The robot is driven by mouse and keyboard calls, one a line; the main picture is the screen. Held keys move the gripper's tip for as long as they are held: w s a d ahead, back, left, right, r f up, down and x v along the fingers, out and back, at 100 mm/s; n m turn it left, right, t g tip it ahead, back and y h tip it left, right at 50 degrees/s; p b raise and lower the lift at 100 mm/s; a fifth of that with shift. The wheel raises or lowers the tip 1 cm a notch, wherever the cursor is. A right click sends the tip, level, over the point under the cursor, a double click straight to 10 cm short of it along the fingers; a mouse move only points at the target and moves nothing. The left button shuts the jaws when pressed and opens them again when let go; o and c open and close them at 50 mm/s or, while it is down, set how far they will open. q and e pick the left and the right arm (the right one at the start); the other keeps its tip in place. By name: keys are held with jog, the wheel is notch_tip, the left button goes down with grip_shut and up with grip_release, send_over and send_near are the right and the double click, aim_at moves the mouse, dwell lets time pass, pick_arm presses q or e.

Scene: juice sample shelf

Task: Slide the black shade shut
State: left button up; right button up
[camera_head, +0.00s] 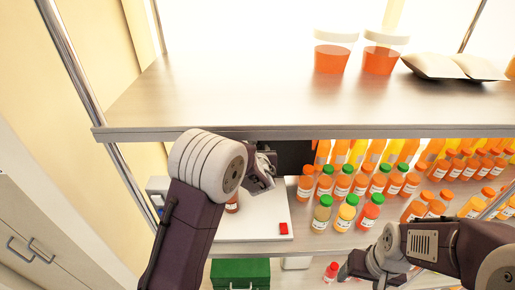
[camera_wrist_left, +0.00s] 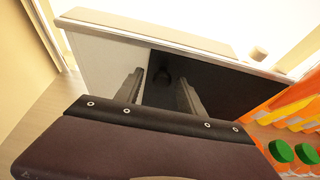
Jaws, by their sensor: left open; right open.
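The black shade (camera_head: 295,155) shows in the head view just under the upper shelf, right of my left gripper (camera_head: 265,168). In the left wrist view the shade (camera_wrist_left: 222,88) is a dark panel covering the right part of a pale box front (camera_wrist_left: 105,55). A small dark knob or handle (camera_wrist_left: 162,76) sits near its left edge. My left gripper (camera_wrist_left: 160,82) is open, its fingers on either side of the handle in that view; contact cannot be told. My right gripper (camera_head: 362,268) is open, low at the right, away from the shade.
Several juice bottles (camera_head: 345,184) stand right of the box. A white base (camera_head: 257,222) with a red button (camera_head: 283,228) and a small bottle (camera_head: 232,203) are below the shade. The upper shelf (camera_head: 240,100) is close overhead. A green box (camera_head: 240,272) is lower down.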

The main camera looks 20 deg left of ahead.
pick_arm(q)
jog(key=shift+s+d, duration=0.1)
jog(key=shift+d, duration=0.15)
grip_shut()
jog(key=shift+a, duration=0.15)
dwell(0.9)
